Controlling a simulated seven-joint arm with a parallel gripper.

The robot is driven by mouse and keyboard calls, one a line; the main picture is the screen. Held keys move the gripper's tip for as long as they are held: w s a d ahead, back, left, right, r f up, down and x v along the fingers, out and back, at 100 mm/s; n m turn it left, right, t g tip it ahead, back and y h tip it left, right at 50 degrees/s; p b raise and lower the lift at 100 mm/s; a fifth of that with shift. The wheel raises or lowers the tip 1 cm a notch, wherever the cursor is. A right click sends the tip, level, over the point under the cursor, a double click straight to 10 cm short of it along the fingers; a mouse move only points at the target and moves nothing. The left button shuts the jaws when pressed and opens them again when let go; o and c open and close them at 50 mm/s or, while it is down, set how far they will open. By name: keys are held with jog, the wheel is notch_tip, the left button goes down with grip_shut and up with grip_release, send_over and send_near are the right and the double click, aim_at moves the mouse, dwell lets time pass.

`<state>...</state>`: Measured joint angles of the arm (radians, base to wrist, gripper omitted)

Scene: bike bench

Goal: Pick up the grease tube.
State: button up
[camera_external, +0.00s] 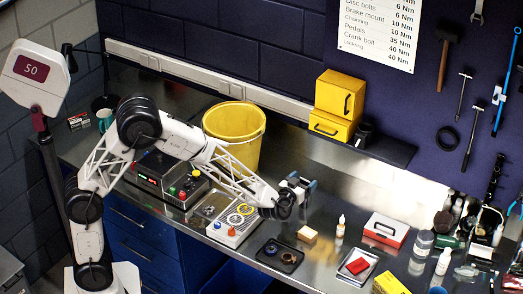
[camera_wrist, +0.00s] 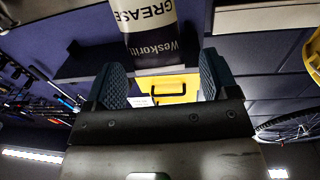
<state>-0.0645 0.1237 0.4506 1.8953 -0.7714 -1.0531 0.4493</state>
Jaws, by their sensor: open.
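The grease tube (camera_wrist: 148,28) shows at the top of the wrist view, a pale and dark tube with the word GREASE on it. Its top end is cut off by the frame. My gripper (camera_wrist: 160,78) is open, with one blue-grey ridged finger on each side of the picture. The tube lies ahead of the gap between the fingers, and nothing is seen clamped. In the external view my gripper (camera_external: 299,184) is above the bench, right of the yellow bucket. I cannot make out the tube clearly there.
A yellow bucket (camera_external: 234,125) stands behind my arm. Yellow boxes (camera_external: 338,105) sit on a shelf at the back.

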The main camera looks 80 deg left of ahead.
jog(key=shift+x, duration=1.5)
jog(key=c, duration=1.3)
